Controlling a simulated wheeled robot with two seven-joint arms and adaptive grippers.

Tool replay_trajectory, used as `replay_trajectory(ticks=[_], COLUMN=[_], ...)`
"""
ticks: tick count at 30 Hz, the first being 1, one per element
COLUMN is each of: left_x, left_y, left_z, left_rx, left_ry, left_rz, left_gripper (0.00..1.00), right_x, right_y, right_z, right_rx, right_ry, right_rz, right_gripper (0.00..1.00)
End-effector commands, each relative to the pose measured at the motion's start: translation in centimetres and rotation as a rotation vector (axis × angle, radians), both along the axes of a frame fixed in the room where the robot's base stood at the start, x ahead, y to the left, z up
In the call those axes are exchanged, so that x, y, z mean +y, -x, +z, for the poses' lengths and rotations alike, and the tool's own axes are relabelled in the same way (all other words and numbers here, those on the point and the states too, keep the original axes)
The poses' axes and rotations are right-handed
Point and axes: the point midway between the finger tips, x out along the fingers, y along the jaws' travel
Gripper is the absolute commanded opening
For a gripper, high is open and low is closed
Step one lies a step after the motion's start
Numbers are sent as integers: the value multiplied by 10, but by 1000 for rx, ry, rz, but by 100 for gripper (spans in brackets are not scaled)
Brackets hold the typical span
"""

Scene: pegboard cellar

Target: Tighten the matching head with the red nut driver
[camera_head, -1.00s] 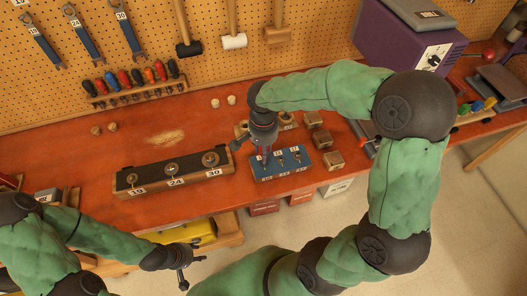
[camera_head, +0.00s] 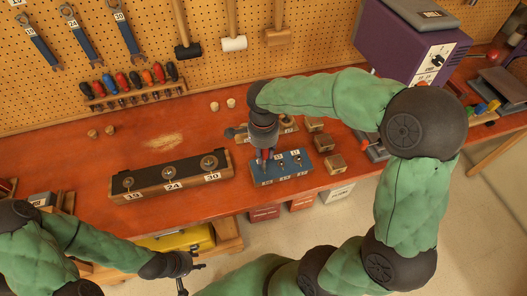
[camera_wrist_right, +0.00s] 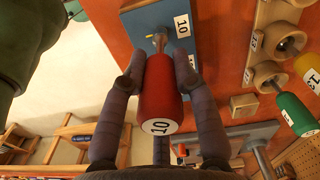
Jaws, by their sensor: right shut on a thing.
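The red nut driver (camera_wrist_right: 160,92), marked 10 on its handle end, is held upright between the two fingers of my right gripper (camera_wrist_right: 160,75). In the head view the right gripper (camera_head: 264,152) is over the left end of the blue block (camera_head: 287,177). The block bears metal heads and number labels. In the wrist view the driver's tip is at the head (camera_wrist_right: 160,40) beside the label 10 on the block (camera_wrist_right: 134,22). Whether the tip is fully seated on it cannot be told. My left gripper (camera_head: 191,276) is open and empty, in front of the bench.
A wooden holder with green (camera_wrist_right: 294,112) and yellow drivers is close to the right gripper. Several small wooden blocks (camera_head: 335,164) stand right of the blue block. A long black-topped block (camera_head: 133,183) marked 19, 24, 30 lies left.

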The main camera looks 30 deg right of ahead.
Motion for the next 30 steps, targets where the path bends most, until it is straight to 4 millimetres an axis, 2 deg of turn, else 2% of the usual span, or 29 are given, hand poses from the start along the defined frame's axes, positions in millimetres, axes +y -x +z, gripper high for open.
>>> replay_trajectory(ticks=[8,30], left_x=[0,0], left_y=[0,0], left_z=[2,30], left_rx=[0,0], left_ry=[0,0], left_rz=[0,0], left_gripper=[40,40], right_x=[1,0], right_y=[3,0], right_z=[0,41], right_rx=[10,0], right_ry=[-1,0], right_rz=[2,0], right_gripper=[0,0])
